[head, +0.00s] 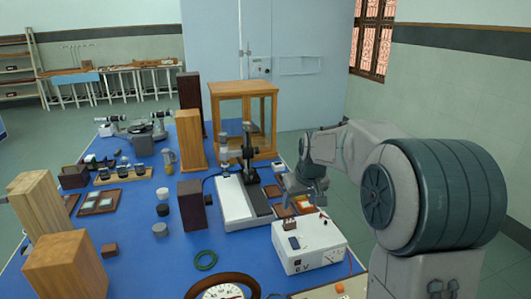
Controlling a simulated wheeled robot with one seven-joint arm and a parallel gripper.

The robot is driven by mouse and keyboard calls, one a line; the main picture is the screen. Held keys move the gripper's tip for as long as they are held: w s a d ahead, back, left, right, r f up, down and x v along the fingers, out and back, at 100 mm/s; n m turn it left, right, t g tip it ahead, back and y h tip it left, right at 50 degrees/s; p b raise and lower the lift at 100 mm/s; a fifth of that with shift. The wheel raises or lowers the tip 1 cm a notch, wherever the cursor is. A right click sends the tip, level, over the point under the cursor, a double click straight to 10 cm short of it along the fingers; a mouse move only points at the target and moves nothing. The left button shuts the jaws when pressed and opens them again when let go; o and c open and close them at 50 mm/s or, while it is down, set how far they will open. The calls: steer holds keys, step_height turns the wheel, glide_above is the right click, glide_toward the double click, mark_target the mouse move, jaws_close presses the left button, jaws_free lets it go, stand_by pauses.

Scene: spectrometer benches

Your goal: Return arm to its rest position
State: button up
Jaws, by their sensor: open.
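My arm reaches in from the right side of the head view, bent, with its large grey and dark green joint close to the camera. My gripper (306,196) hangs at the end of the arm over the right edge of the blue table (135,245). Its jaws are open and small in the picture, and I see nothing held between them. It is just above and behind the white power supply box (309,243); whether it touches anything below cannot be told.
A white and black instrument (240,204) stands left of my gripper. A wood-framed glass case (246,118) stands behind it. Open floor (375,185) lies right of the table.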

steer(key=s+f+m+g, duration=0.1)
steer(key=s+m, duration=0.1)
steer(key=s, duration=2.8)
steer(key=shift+a+f+h, duration=0.25)
steer(key=shift+a+h, duration=0.15)
steer(key=shift+a, duration=0.05)
